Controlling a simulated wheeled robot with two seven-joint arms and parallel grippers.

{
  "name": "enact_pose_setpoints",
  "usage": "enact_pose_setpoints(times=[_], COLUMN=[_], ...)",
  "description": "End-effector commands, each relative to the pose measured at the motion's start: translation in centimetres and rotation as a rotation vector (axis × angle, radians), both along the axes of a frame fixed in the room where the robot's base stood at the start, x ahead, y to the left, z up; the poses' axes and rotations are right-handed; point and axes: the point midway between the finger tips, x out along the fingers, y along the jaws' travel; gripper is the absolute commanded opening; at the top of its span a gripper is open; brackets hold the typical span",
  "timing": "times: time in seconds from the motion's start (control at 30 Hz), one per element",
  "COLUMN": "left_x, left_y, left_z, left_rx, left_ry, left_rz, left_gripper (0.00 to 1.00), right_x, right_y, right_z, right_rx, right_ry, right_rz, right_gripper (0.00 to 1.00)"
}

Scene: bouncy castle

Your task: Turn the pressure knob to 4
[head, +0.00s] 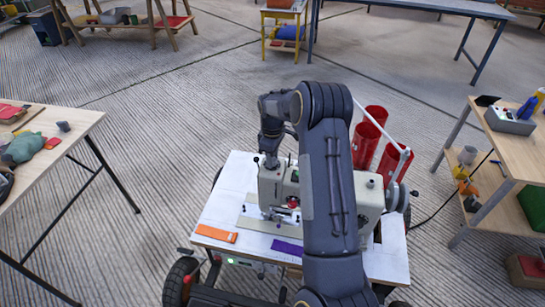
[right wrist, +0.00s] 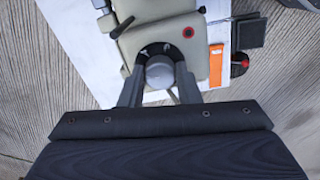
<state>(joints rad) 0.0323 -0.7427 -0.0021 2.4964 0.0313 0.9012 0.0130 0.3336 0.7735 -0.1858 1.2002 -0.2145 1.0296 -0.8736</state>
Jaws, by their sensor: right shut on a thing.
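A cream sewing machine (head: 272,188) stands on a white table (head: 225,205) straight ahead. The pressure knob is the round grey knob (right wrist: 159,74) on top of the machine's head in the right wrist view. My right gripper (right wrist: 160,68) points down at it, with one finger on each side, shut on the knob. In the head view my right arm comes down over the machine, and its gripper end (head: 270,155) is at the top of the machine's left end. The knob's markings cannot be read. My left gripper is not in view.
An orange strip (head: 216,233) and a purple strip (head: 287,247) lie on the table's front part. Red cylinders (head: 368,135) stand behind the machine. A wooden table (head: 85,118) is at left and a shelf unit (head: 515,150) at right. Open floor lies between.

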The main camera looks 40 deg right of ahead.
Motion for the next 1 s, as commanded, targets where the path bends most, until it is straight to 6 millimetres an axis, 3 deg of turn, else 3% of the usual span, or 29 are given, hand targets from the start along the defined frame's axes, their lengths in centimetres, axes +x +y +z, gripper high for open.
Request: enact_pose_setpoints(times=[0.5,1.0], left_x=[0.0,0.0], left_y=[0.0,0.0], left_z=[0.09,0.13], left_rx=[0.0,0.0], left_ry=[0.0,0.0], left_rz=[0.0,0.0], left_gripper=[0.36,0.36], right_x=[0.07,0.07], right_y=[0.03,0.03], right_z=[0.12,0.12], right_rx=[-0.001,-0.001], right_ry=[-0.003,-0.003], right_rz=[-0.442,-0.619], right_gripper=[0.07,0.07])
